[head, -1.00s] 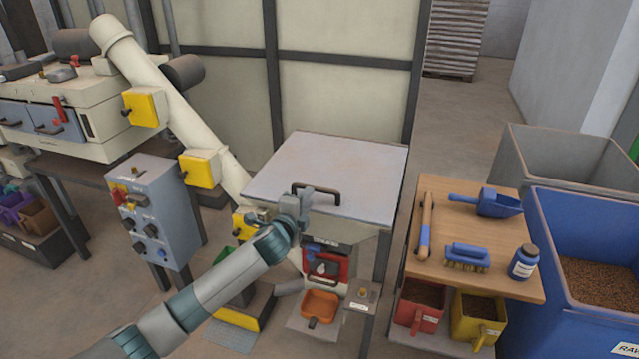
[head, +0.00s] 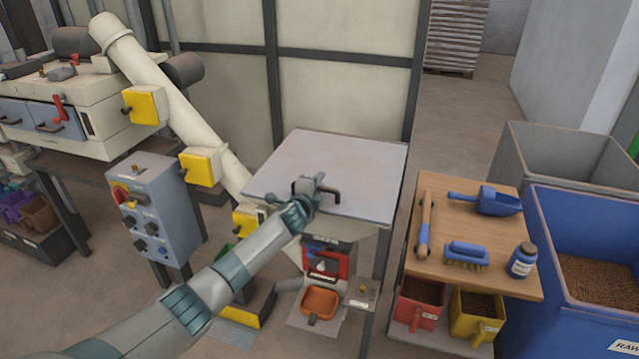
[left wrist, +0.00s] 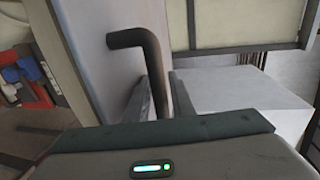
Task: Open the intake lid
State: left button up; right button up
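The intake lid (head: 345,165) is a flat pale grey panel on top of the intake box. It lies closed or nearly so. Its dark handle (head: 332,190), a bent bar, stands up near the front edge. My left gripper (head: 312,187) is at the handle, partly covering its left end in the head view. In the left wrist view the handle (left wrist: 153,65) runs down between the two fingers (left wrist: 163,95), which sit close on both sides of it, so the gripper looks shut on it. My right gripper is not in view.
A wooden side table (head: 450,220) with a blue scoop (head: 488,203), a brush (head: 466,255) and a bottle (head: 522,260) stands to the right. A grey control box (head: 155,220) and a slanted white pipe (head: 165,95) are at the left. A partition wall (head: 340,90) stands behind the lid.

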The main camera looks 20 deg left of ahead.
pick_arm(q)
jog(key=shift+w, duration=0.3)
grip_shut()
